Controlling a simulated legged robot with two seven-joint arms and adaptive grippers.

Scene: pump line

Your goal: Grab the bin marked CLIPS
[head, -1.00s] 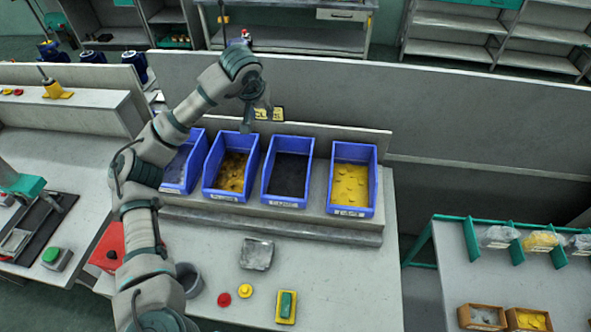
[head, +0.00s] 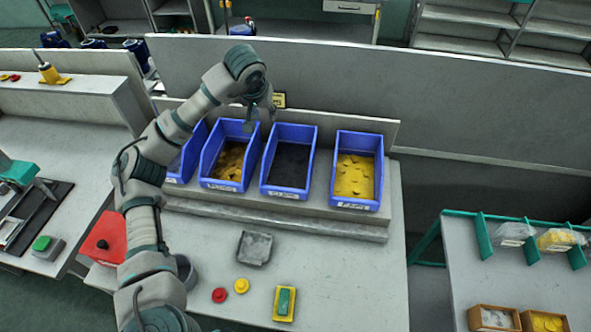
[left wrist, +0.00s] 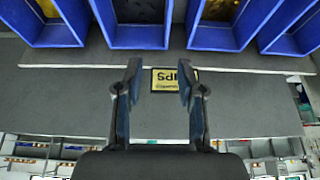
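A blue bin with dark contents (head: 290,165) stands third from the left in a row of blue bins on a raised step. Its front label is too blurred to read for sure. A yellow sign (left wrist: 175,80) on the panel behind it, partly covered by a finger, shows the letters "IPS" upside down in the left wrist view; the sign (head: 279,100) also shows in the head view. My right gripper is out of view.
A low panel (head: 350,128) rises behind. A grey block (head: 254,247), yellow-green switch (head: 284,303) and red button (head: 219,295) sit on the front bench.

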